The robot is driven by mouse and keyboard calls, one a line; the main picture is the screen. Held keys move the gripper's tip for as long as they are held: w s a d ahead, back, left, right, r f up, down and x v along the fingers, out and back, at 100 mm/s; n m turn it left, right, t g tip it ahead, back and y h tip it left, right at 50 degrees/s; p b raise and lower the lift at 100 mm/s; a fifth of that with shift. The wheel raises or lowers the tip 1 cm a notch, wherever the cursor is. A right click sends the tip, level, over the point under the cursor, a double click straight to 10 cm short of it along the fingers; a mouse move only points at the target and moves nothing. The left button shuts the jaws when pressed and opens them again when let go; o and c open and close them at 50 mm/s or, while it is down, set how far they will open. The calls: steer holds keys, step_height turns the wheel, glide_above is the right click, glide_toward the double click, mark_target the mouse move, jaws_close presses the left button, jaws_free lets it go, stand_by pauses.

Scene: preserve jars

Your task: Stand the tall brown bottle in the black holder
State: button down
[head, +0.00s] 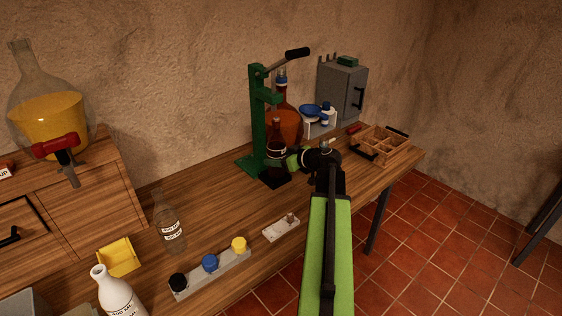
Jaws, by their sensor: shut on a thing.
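The tall brown bottle (277,134) stands about upright, with a pale label round its body, in front of the green press. My gripper (287,160) reaches in from the right and is shut on the bottle's lower body. A black, square-looking piece (272,182), likely the black holder, shows on the table directly below the bottle. The gripper and arm partly cover the bottle's lower right side. I cannot tell whether its foot is inside the holder, touching it or above it.
The green press (258,125) stands close behind the bottle, with a large amber flask (288,125) behind. A wooden crate (380,144) is at the right. A clear bottle (168,225), white bottle (117,293), yellow bin (118,257) and rack of coloured caps (211,275) stand front left.

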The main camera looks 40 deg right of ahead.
steer(key=shift+w, duration=0.5)
steer(key=shift+w+f, duration=0.15)
steer(key=shift+w, duration=0.05)
steer(key=shift+s+f+b, duration=0.1)
steer(key=shift+f+b, duration=1.05)
steer(key=shift+b, duration=0.2)
steer(key=shift+c, duration=1.5)
jaws_free()
steer(key=shift+s, duration=0.1)
steer(key=p+v, duration=0.6)
steer(key=v, duration=1.1)
steer(key=shift+r+p, duration=0.15)
steer(key=shift+p, duration=0.15)
